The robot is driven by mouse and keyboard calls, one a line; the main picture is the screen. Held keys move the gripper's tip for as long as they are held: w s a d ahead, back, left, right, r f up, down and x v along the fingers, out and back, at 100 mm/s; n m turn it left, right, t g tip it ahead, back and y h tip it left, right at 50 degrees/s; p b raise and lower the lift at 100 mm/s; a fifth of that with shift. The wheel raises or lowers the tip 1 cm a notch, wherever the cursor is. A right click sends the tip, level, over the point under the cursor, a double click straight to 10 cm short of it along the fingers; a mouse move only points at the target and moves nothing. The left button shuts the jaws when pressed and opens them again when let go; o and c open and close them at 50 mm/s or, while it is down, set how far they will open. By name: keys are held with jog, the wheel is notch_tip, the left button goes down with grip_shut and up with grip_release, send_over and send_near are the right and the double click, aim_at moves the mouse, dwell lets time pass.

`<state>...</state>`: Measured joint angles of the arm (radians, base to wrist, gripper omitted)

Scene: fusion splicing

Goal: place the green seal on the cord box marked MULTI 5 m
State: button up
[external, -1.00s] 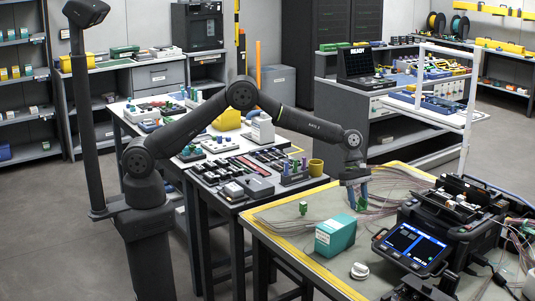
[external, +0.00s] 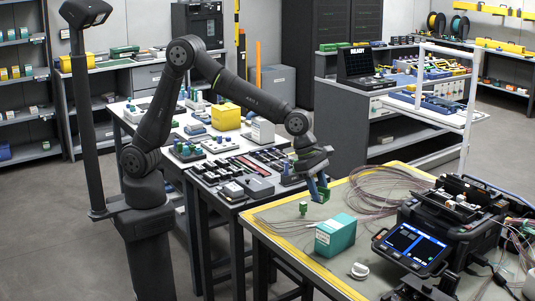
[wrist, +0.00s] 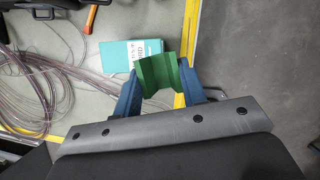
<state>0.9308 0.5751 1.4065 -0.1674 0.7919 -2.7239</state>
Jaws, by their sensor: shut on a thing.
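My gripper (external: 318,190) is shut on the green seal (external: 323,195), which it holds above the back left part of the yellow-edged bench. In the wrist view the seal (wrist: 160,80) is a bent green piece between my two blue fingers (wrist: 158,90). The teal cord box (external: 336,236) stands on the bench, nearer the camera than my gripper. In the wrist view the box (wrist: 118,56) lies just beyond and left of the seal, apart from it as far as I can tell. Its white label is partly hidden and its marking is too small to read fully.
A small green piece (external: 303,208) stands on the bench left of the box. A white knob-like part (external: 360,270) lies in front. Loose clear cables (external: 375,185) coil at the back. The black splicer (external: 450,220) with a lit screen stands at the right.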

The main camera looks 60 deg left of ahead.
jog(key=s+r, duration=0.1)
jog(key=s, duration=0.3)
jog(key=n, duration=0.1)
send_over(333, 219)
jog(key=a, duration=0.1)
notch_tip(333, 219, down, 7)
jog(key=shift+s+a+f, duration=0.1)
jog(key=shift+s+f, duration=0.1)
jog(key=shift+f, duration=0.8)
jog(key=shift+s+a+f, duration=0.1)
jog(key=shift+s+f, duration=0.05)
jog(key=shift+f, duration=0.8)
jog(key=shift+f, duration=0.15)
jog(key=o, duration=1)
jog(key=shift+d, duration=0.1)
jog(key=v, duration=1.2)
jog(key=shift+s, duration=0.15)
